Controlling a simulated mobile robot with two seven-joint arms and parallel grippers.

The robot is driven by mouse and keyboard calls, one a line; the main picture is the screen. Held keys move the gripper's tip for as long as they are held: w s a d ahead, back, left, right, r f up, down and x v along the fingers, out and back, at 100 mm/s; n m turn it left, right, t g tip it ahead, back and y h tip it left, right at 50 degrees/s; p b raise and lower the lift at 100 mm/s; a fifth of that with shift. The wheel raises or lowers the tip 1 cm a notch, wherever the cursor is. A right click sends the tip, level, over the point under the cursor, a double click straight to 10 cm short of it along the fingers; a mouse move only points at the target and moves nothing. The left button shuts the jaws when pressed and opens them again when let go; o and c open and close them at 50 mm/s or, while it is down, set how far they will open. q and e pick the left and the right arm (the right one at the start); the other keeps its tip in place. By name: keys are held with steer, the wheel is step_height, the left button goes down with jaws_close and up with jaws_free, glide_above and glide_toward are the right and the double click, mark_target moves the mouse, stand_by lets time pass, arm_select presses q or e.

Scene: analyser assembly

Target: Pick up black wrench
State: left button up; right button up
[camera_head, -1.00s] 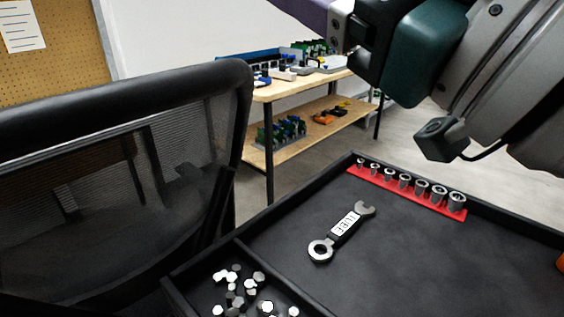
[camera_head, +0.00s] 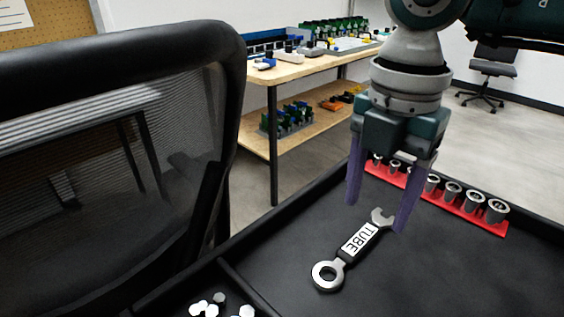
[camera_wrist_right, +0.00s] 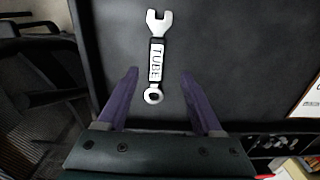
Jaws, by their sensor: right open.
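The black wrench (camera_head: 355,249) lies flat on the floor of the black tray (camera_head: 447,278). It has silver ends and a white label reading TUBE on its black handle. My right gripper (camera_head: 376,214) is open and empty, pointing down above the tray with its purple fingers apart. In the right wrist view the wrench (camera_wrist_right: 156,60) lies ahead of the fingertips (camera_wrist_right: 158,72), its ring end between them and its open-jaw end farther off. The gripper does not touch it. My left gripper is not in view.
A red rack (camera_head: 470,220) of silver sockets lies along the tray's far edge, partly behind my right gripper. A side compartment holds several silver bolts (camera_head: 212,307). An office chair (camera_head: 110,170) stands at the left. A wooden shelf table (camera_head: 290,72) is behind.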

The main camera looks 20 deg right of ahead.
mark_target(362, 238)
steer(key=f, duration=0.6)
steer(key=shift+w+a+b, duration=0.15)
steer(key=shift+w+b, duration=0.1)
steer(key=shift+b, duration=0.15)
steer(key=shift+c, duration=0.3)
jaws_close()
